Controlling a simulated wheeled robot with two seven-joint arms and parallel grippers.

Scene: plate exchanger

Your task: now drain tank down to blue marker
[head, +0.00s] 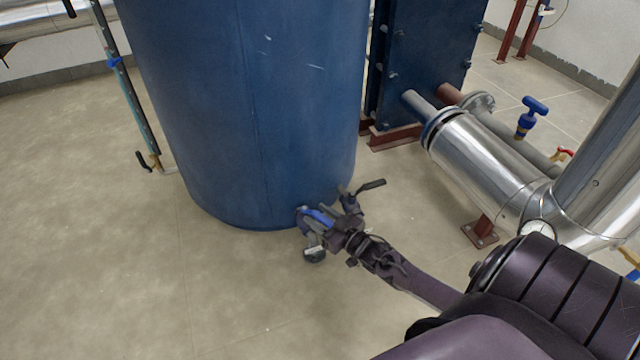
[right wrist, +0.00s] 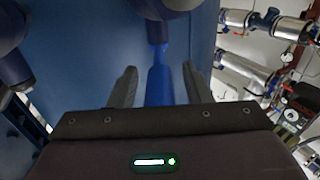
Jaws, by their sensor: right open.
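The large blue tank (head: 250,100) fills the middle of the head view. A sight tube (head: 130,100) stands at its left, with a blue marker (head: 114,62) clamped high on it. The tube looks teal inside; I cannot make out a clear liquid level. At the tank's lower right is a drain valve with a blue handle (head: 318,215). My right gripper (head: 327,222) is open at this handle. In the right wrist view, the fingers of my right gripper (right wrist: 158,78) stand on either side of the blue handle (right wrist: 160,84); contact is unclear. My left gripper is out of view.
A blue plate exchanger (head: 432,55) stands behind the tank at right. Shiny clad pipes (head: 490,160), a gauge (head: 538,232) and a blue-handled valve (head: 533,112) crowd the right side. A black-handled valve (head: 144,161) sits at the tube's foot. The floor (head: 90,260) at left is clear.

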